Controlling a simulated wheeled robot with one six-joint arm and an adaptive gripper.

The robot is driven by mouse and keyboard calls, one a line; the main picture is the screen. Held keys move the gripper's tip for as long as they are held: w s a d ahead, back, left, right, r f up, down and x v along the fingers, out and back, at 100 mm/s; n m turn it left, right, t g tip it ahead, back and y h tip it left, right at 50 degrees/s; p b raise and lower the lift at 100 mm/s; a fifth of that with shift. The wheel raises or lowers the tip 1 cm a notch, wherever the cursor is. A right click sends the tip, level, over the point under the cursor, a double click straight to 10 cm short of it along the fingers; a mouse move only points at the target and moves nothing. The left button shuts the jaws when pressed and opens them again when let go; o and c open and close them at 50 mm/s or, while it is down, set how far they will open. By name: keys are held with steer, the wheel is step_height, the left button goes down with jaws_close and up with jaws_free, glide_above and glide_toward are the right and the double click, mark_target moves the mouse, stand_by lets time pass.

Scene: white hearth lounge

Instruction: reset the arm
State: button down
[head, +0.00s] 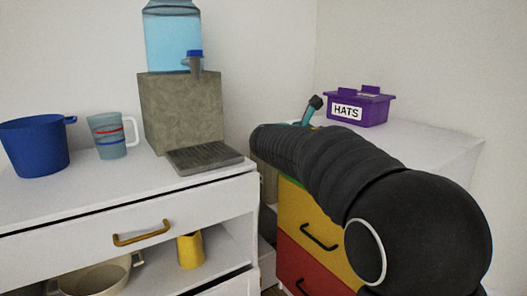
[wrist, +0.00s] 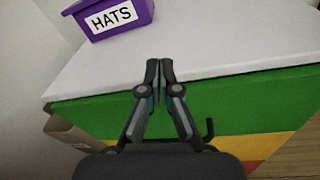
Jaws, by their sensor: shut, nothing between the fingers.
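My gripper (wrist: 159,68) is shut and empty in the wrist view, its two fingertips together. It is over the front edge of a white-topped drawer cabinet (wrist: 215,50), whose top front is green. In the head view my black arm crosses the right side and hides much of this cabinet. Only a small part of my gripper (head: 315,102) shows there, beyond the arm, near the cabinet top.
A purple bin labelled HATS (head: 372,107) stands on the cabinet top. On the left, a white counter (head: 75,205) holds a blue bucket (head: 35,148), a measuring jug (head: 109,138) and a water dispenser (head: 172,40). A yellow pitcher (head: 191,251) stands on the shelf below.

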steer(key=s+f+m+g+y, duration=0.6)
steer(key=s+f+m, duration=0.5)
steer(key=s+f, duration=0.55)
steer(key=s+f+m+y, duration=0.1)
steer(key=s+m, duration=0.3)
steer(key=s, duration=0.4)
steer(key=s+a+f+m+y, duration=0.1)
steer(key=s+f+m+y, duration=0.1)
steer(key=s, duration=0.6)
steer(key=s+a+f+m+y+p, duration=0.1)
steer(key=s+m+y, duration=0.3)
steer(key=s+m, duration=0.2)
steer(key=shift+s+f+t, duration=0.3)
steer(key=shift+s, duration=0.8)
